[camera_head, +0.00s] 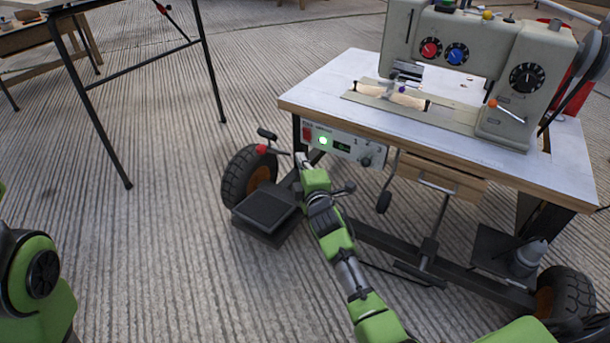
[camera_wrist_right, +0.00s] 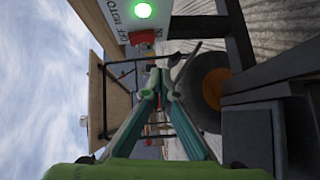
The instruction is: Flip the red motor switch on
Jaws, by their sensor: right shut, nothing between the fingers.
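The red motor switch (camera_head: 307,133) is at the left end of a pale control box (camera_head: 343,147) under the sewing table's front edge. A green lamp (camera_head: 323,141) beside it glows. In the right wrist view the red switch (camera_wrist_right: 140,38) shows near the top, with the lit green lamp (camera_wrist_right: 143,10) and "OFF" and "MOTO" lettering near it. My right gripper (camera_head: 302,160) is just below the switch, shut and empty. In the right wrist view its fingertips (camera_wrist_right: 160,78) meet below the switch, seemingly apart from it. My left gripper is outside the view; only part of that arm shows.
A sewing machine (camera_head: 455,65) stands on the white tabletop (camera_head: 330,85). A black wheel (camera_head: 248,172), a dark pedal box (camera_head: 268,208) and frame bars lie close around my right forearm. A wooden drawer (camera_head: 440,178) hangs right of the control box. Open ribbed floor lies left.

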